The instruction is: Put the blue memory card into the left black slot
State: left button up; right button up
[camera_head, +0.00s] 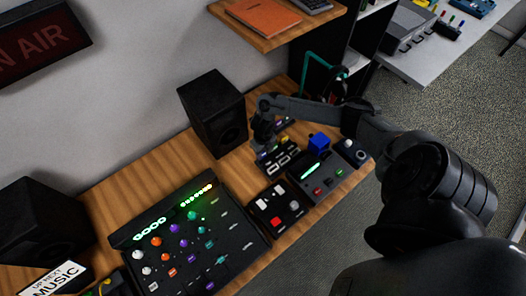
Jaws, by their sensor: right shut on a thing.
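My right gripper (263,143) comes in from the right and points down at the back of the desk, over the left end of a small black slotted holder (280,160). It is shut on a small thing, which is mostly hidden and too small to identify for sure. I cannot make out which slot is the left black one, or whether the held thing touches the holder. My left gripper is not in view.
A black box with red and white buttons (277,209) is in front. A black speaker (214,112) stands close on the left. A large mixer (190,243) fills the desk's near left.

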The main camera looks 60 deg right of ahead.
jog(key=shift+f, duration=0.1)
dwell(0.4)
jog(key=shift+f+b, duration=0.45)
dwell(0.5)
jog(key=o, duration=1.5)
jog(key=shift+o, duration=0.4)
